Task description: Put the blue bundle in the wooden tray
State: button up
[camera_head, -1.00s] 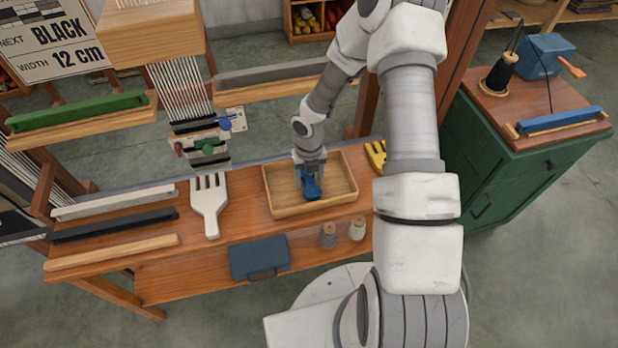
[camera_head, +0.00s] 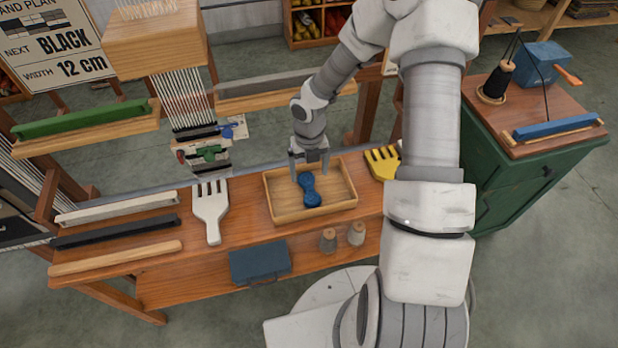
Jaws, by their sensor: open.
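The tray stands on the wooden bench. My gripper (camera_head: 309,178) is above the tray with its fingers pointing down. It is open and empty, its fingers apart on either side of the bundle's far end. From this angle I cannot tell the exact height of the fingertips above the bundle.
A white comb (camera_head: 210,210) lies left of the tray and a yellow comb (camera_head: 382,162) right of it. Two thread spools (camera_head: 328,240) stand in front. Several bars lie on the bench's left. A green cabinet (camera_head: 500,165) stands at right.

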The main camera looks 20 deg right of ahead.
aim_at(309, 187)
jog(key=shift+r+p, duration=0.4)
jog(key=shift+r, duration=2)
